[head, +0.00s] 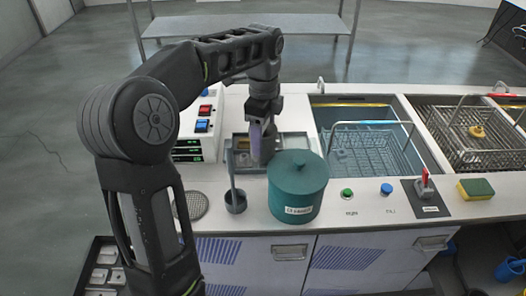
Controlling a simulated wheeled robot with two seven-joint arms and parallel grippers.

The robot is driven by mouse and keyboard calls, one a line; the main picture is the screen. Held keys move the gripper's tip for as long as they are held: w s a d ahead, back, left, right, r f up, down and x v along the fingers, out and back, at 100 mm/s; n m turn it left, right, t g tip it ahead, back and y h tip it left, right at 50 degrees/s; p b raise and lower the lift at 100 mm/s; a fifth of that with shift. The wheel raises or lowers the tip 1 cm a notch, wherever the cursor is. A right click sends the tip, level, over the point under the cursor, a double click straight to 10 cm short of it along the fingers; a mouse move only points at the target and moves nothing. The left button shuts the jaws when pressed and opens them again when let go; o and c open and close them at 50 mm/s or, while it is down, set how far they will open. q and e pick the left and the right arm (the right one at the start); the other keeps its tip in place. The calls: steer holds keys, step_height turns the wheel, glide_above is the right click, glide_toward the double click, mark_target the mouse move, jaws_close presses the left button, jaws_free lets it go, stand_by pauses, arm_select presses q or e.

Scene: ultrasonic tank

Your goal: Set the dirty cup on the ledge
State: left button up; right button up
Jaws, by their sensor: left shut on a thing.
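My left gripper (262,152) points down over a grey tray (232,163) at the middle of the counter, behind the teal lidded pot (298,185). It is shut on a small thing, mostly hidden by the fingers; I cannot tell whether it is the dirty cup. A lavender-grey patch shows at the fingers. A small dark round pot (236,203) with a grey upright rod stands left of the teal pot. I cannot pick out the ledge with certainty. My right gripper is not in view.
A water-filled tank (372,152) with a wire basket lies right of the gripper. Another basket (475,148) is further right. Green and blue buttons, a red lever (424,180) and a sponge (475,189) line the front. A white control box (204,125) stands left.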

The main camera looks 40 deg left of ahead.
arm_select(q)
step_height(320, 180, up, 5)
steer(key=p, duration=0.3)
steer(key=shift+r+p, duration=0.2)
steer(key=shift+p, duration=0.1)
steer(key=shift+r+p, duration=0.65)
steer(key=shift+p, duration=0.05)
steer(key=shift+f, duration=0.1)
